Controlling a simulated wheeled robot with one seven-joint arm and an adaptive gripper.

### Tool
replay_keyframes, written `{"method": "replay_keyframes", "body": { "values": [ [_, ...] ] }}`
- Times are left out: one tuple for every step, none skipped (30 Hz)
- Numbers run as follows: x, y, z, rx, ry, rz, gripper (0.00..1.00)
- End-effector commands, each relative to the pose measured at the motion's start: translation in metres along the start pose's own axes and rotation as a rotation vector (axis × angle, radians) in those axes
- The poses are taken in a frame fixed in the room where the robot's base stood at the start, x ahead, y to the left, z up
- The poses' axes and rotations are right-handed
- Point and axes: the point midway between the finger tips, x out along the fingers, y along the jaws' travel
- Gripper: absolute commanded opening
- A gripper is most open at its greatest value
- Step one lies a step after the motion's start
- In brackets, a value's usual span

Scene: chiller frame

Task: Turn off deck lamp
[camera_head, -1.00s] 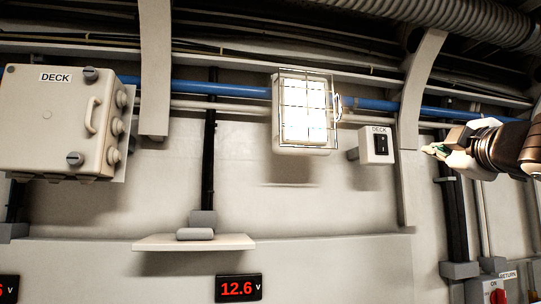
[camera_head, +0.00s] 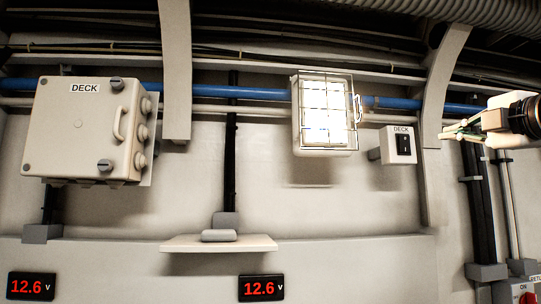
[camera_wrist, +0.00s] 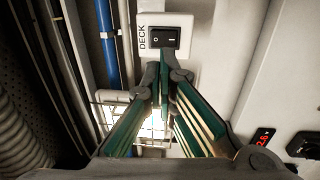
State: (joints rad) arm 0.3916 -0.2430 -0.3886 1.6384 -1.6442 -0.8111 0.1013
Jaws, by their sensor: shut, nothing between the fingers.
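The deck lamp (camera_head: 325,115) is a caged white bulkhead light on the wall, glowing brightly. To its right is a small pale switch box (camera_head: 398,146) marked DECK, with a black rocker switch (camera_head: 403,145). My gripper (camera_head: 445,133) is to the right of the box, shut and empty, with its fingers pointing left toward it and apart from it in the head view. In the wrist view, the shut fingers (camera_wrist: 163,72) point at the switch box, whose black rocker (camera_wrist: 165,37) shows just beyond the tips. The lamp's wire cage (camera_wrist: 110,108) shows behind the fingers.
A large DECK junction box (camera_head: 85,130) is at left. A blue pipe (camera_head: 230,91) runs along the wall behind the lamp. A curved frame rib (camera_head: 436,120) stands between the switch box and my gripper. A small shelf (camera_head: 219,243) and red 12.6 V displays (camera_head: 262,288) are below.

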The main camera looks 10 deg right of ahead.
Motion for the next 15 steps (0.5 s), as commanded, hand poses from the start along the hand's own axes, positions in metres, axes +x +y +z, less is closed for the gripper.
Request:
{"method": "replay_keyframes", "body": {
  "values": [
    [0.009, -0.001, -0.001, 0.000, 0.002, -0.002, 0.00],
    [0.015, -0.001, 0.000, 0.000, 0.002, -0.003, 0.00],
    [0.023, -0.001, 0.000, -0.001, 0.002, -0.003, 0.00],
    [0.029, -0.001, 0.000, 0.000, 0.001, -0.002, 0.00],
    [0.035, -0.001, 0.000, 0.001, 0.001, -0.003, 0.00],
    [0.043, -0.001, 0.000, 0.000, 0.002, -0.002, 0.00],
    [0.049, -0.001, 0.000, 0.001, 0.002, -0.002, 0.00],
    [0.055, -0.001, -0.001, 0.000, 0.002, -0.002, 0.00],
    [0.063, -0.001, -0.001, 0.000, 0.002, -0.002, 0.00],
    [0.069, -0.001, 0.000, 0.000, 0.002, -0.003, 0.00],
    [0.074, 0.000, 0.000, -0.001, 0.002, -0.002, 0.00],
    [0.081, -0.001, 0.000, 0.000, 0.001, -0.002, 0.00],
    [0.086, -0.001, 0.000, 0.000, 0.001, -0.001, 0.00],
    [0.091, 0.000, 0.000, 0.000, 0.000, -0.001, 0.00],
    [0.097, 0.000, 0.000, 0.000, 0.001, -0.001, 0.00]
  ]
}}
